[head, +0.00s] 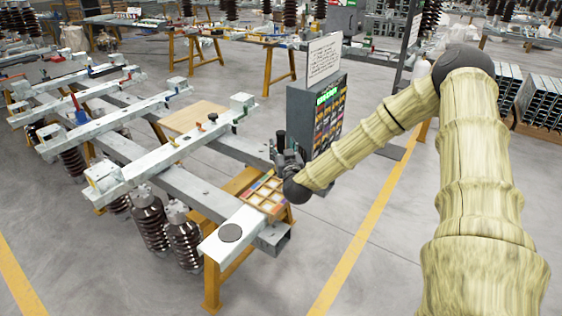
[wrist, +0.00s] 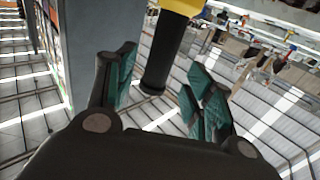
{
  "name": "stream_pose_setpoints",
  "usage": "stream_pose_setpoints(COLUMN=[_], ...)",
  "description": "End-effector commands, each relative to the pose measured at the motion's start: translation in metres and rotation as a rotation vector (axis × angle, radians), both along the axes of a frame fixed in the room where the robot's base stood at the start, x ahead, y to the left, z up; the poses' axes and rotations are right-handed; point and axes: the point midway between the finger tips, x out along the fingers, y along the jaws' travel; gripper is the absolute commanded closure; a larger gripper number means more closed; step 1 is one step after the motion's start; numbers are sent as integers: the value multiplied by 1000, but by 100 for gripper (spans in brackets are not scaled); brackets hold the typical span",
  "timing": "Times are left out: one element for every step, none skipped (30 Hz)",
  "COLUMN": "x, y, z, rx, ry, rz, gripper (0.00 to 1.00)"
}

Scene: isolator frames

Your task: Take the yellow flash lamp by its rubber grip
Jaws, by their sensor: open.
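The yellow flash lamp (wrist: 182,6) shows at the top of the wrist view, its yellow part cut off by the frame edge. Its black rubber grip (wrist: 163,55) points down toward my gripper (wrist: 164,68). The grip's end is between the two teal-padded fingers in the picture, with visible gaps on both sides. The fingers are open and nothing is clamped. In the head view my gripper (head: 283,150) is beside the dark grey cabinet, and I cannot clearly make out the lamp there.
A dark grey cabinet (head: 301,118) with coloured rows and a white sign (head: 324,58) stands close by my gripper. A compartmented wooden tray (head: 267,194) lies below it. Grey steel beams (head: 172,203) with brown insulators (head: 149,222) fill the left. Open floor lies right of the yellow line.

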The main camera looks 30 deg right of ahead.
Motion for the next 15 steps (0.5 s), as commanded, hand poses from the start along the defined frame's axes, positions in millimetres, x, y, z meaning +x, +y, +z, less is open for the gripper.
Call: stream_pose_setpoints(x=[5, 8, 12, 15, 18, 21, 26, 29, 33, 35, 37, 38, 39, 40, 40], y=[-4, -5, -7, -9, -10, -12, -14, -15, -16, -17, -18, -19, -19, -19, -19], z=[1, 0, 0, 0, -1, -2, -2, -1, -1, -2, -2, -2, -2, -3, -3], rx=[-1, -1, -1, -1, -1, -1, -1, -1, -1, -1, -1, -1, -1, -1, -1], ry=[0, 1, 1, 1, 0, 1, 1, 0, 0, 0, 0, 0, 1, 1, 1], rz=[-2, -2, -1, -2, -2, -2, -2, -1, -1, -1, -2, -2, -1, -1, -1], gripper=[47, 47, 47, 47, 47, 47, 47, 47, 47, 47, 47, 47, 47, 47, 47])
